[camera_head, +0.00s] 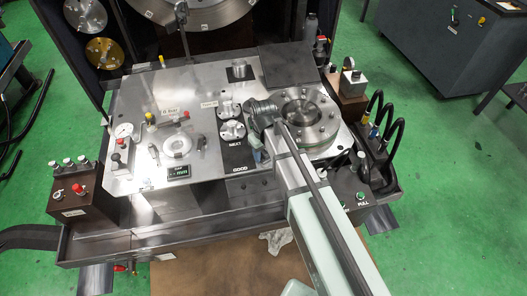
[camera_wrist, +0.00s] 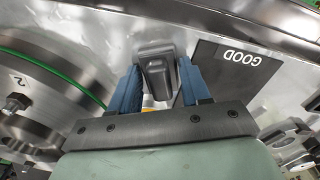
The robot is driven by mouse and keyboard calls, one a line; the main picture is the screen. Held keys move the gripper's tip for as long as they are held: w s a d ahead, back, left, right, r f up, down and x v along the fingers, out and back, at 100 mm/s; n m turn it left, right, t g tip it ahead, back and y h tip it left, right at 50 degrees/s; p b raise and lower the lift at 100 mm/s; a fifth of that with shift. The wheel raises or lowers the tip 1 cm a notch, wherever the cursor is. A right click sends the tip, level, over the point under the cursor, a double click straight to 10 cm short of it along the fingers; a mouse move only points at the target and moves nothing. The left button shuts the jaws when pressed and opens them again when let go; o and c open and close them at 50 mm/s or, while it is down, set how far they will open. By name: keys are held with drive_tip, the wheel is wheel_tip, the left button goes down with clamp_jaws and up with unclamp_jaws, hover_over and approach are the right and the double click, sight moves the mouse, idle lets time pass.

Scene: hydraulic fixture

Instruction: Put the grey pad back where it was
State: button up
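A dark grey block, which I take to be the grey pad (camera_wrist: 157,73), sits between the two blue fingers of my gripper (camera_wrist: 160,82) in the wrist view. In the head view my gripper (camera_head: 255,148) is low over the metal plate, between the black GOOD panel (camera_head: 238,158) and the round flanged fixture. The pad is hidden or too small to make out there. Whether it touches the surface below cannot be told.
The round fixture (camera_head: 307,119) stands close on the right; its bolted rim (camera_wrist: 35,100) fills the left of the wrist view. Metal knobs (camera_head: 232,131) stand to the left. A flat dark plate (camera_head: 287,65) lies at the back right. Black hoses (camera_head: 392,130) arch at the right edge.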

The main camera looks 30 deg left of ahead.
sight(264, 152)
drive_tip(key=o, duration=0.3)
drive_tip(key=shift+o, duration=0.2)
drive_tip(key=shift+r, duration=0.15)
wheel_tip(264, 152, up, 12)
idle(0.5)
